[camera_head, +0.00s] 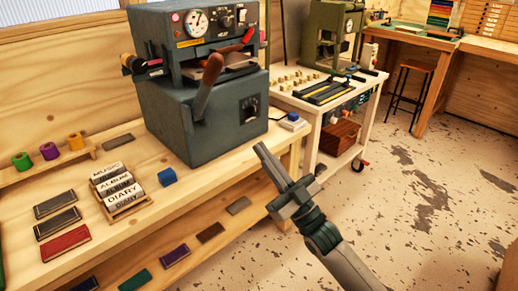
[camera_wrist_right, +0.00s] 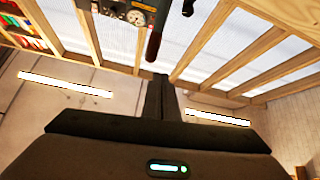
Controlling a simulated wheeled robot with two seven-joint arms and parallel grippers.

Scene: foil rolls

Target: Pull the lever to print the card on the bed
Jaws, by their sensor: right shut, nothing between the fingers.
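The grey-green press (camera_head: 205,115) stands on the wooden bench, with a gauge and knobs on its upper front. My right gripper (camera_head: 261,149) is shut and empty, apart from the press, below and right of the lever. In the right wrist view the gripper fingers (camera_wrist_right: 159,82) point up, and a dark red handle (camera_wrist_right: 153,46) shows beyond them. My left gripper is not in view.
A second green press (camera_head: 330,35) stands on a white cart at the back. Open floor lies to the right.

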